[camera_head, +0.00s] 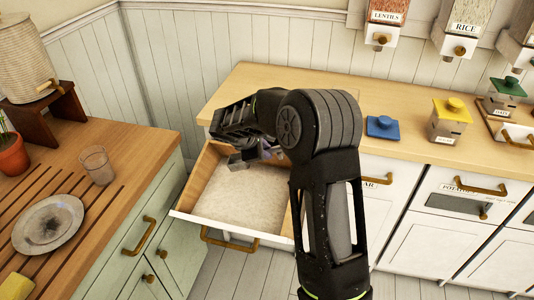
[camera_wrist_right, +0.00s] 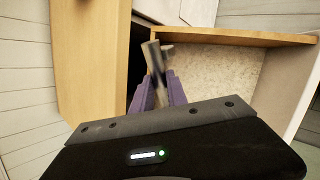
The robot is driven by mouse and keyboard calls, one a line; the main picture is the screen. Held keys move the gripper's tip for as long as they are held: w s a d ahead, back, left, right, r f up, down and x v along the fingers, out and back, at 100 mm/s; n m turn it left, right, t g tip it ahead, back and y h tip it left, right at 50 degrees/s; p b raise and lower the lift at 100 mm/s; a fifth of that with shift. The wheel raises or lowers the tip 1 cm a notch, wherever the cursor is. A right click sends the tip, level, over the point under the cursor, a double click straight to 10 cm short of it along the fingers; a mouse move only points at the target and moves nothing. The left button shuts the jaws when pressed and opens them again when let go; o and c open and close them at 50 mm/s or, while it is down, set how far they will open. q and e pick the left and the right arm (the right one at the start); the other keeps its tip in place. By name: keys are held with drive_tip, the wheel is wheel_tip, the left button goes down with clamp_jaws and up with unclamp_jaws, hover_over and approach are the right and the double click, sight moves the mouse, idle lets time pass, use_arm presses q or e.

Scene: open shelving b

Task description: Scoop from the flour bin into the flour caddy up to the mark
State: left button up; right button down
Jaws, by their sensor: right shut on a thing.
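The flour bin (camera_head: 240,198) is an open pull-out drawer in the counter, holding pale flour; its inside also shows in the right wrist view (camera_wrist_right: 215,75). My right gripper (camera_head: 270,152) is over the back of the bin, partly hidden by my arm. In the right wrist view its purple fingers (camera_wrist_right: 157,92) are shut on a grey metal scoop (camera_wrist_right: 155,62). The scoop's grey end (camera_head: 243,159) shows above the flour in the head view; whether it carries flour I cannot tell. I cannot identify the flour caddy; my arm hides part of the counter. My left gripper is not in view.
A blue lid (camera_head: 383,127) lies on the counter right of my arm. A yellow-lidded canister (camera_head: 449,122) and a green-lidded one (camera_head: 504,96) stand further right. Lentil (camera_head: 383,24) and rice (camera_head: 462,30) dispensers hang above. A glass (camera_head: 97,165) and plate (camera_head: 48,224) are on the left counter.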

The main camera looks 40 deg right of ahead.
drive_tip(key=shift+d, duration=0.3)
drive_tip(key=shift+f, duration=0.1)
drive_tip(key=shift+a+f+n+b, duration=0.1)
drive_tip(key=shift+f+n+b, duration=0.2)
drive_tip(key=shift+f+b, duration=0.7)
wheel_tip(320, 180, down, 17)
drive_tip(key=b, duration=1)
drive_tip(key=shift+m+t+y, duration=0.4)
drive_tip(key=shift+t+y, duration=0.1)
drive_tip(key=shift+t, duration=0.1)
drive_tip(key=shift+s+d+r+p, duration=0.15)
drive_tip(key=shift+r+p, duration=1.7)
drive_tip(key=shift+r, duration=1.15)
drive_tip(key=shift+s+d+r+p, duration=0.2)
drive_tip(key=shift+r+p, duration=1.7)
drive_tip(key=shift+r, duration=1.1)
drive_tip(key=shift+s+d+r+p, duration=0.15)
drive_tip(key=shift+r+p, duration=1.7)
drive_tip(key=shift+r, duration=1.15)
drive_tip(key=shift+r, duration=0.1)
